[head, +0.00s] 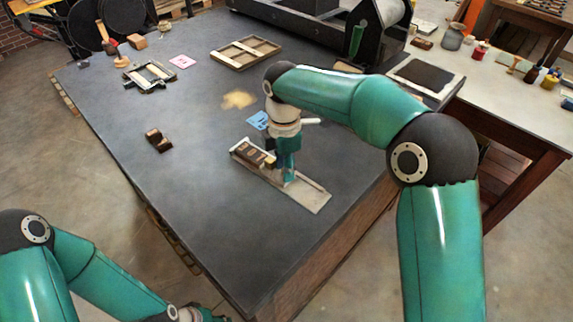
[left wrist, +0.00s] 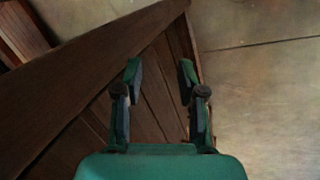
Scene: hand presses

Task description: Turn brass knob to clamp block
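A flat pale tray (head: 313,197) lies on the dark table (head: 190,190), with a brown block (head: 250,152) at its far left end. My right gripper (head: 288,178) points down over the middle of the tray, right beside the block's near end. My left gripper (left wrist: 160,75) is open and empty beside the table's wooden side, low at the near edge.
A small dark brown piece (head: 158,140) lies left on the table. A wooden frame (head: 245,52), a smaller dark frame (head: 150,76), a pink card (head: 182,62) and a blue card (head: 258,121) lie farther back. A large press (head: 320,25) stands at the back. The table's near left part is clear.

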